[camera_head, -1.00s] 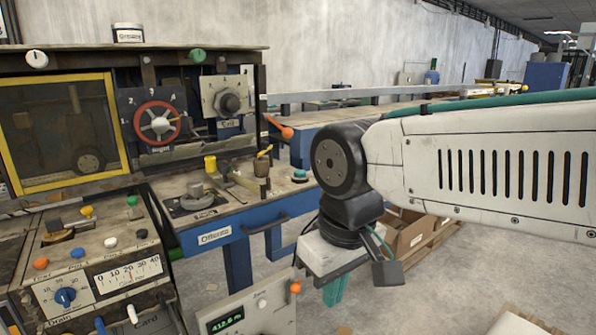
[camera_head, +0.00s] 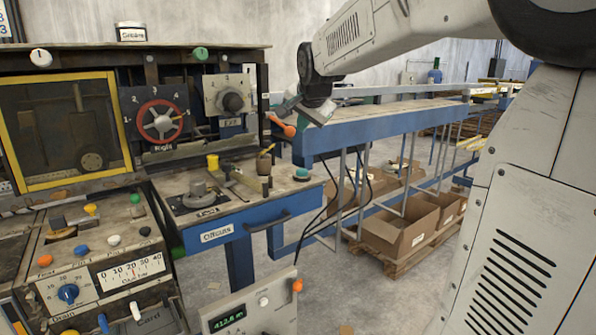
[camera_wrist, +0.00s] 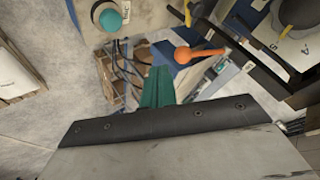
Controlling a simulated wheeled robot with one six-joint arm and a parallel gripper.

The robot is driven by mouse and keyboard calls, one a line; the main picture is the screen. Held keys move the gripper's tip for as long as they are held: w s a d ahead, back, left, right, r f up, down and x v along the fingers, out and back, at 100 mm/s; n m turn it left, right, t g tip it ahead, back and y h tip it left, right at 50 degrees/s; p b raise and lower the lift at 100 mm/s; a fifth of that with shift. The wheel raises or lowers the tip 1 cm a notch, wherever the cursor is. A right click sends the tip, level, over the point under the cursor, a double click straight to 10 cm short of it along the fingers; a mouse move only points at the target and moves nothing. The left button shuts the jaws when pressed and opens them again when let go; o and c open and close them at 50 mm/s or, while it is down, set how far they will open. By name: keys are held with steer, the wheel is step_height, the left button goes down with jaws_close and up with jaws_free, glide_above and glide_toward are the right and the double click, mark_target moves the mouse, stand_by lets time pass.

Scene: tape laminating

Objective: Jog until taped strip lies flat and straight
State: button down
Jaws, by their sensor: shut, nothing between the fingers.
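My gripper (camera_wrist: 158,88) shows in the wrist view as teal fingers, shut and empty. In the head view its body is beside the right end of the machine, close to an orange-knobbed lever (camera_head: 289,131); its fingertips are not clear there. The orange knob also shows in the wrist view (camera_wrist: 183,55), right of and beyond the fingertips, apart from them. A teal button (camera_head: 302,174) sits at the bench's right end and at the top left of the wrist view (camera_wrist: 110,17). I cannot make out a taped strip for certain, nor whether one lies flat.
The machine has a red handwheel (camera_head: 162,121), a black knob (camera_head: 233,102) and a yellow-framed window (camera_head: 70,130). A control panel (camera_head: 100,262) with coloured knobs stands front left. A blue-sided table (camera_head: 380,128) extends behind. Cardboard boxes (camera_head: 398,235) sit on a pallet below.

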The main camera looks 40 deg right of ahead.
mark_target(303, 172)
stand_by(0.3)
steer(key=shift+f, duration=4.4)
steer(key=shift+f, duration=0.1)
steer(key=shift+f, duration=0.3)
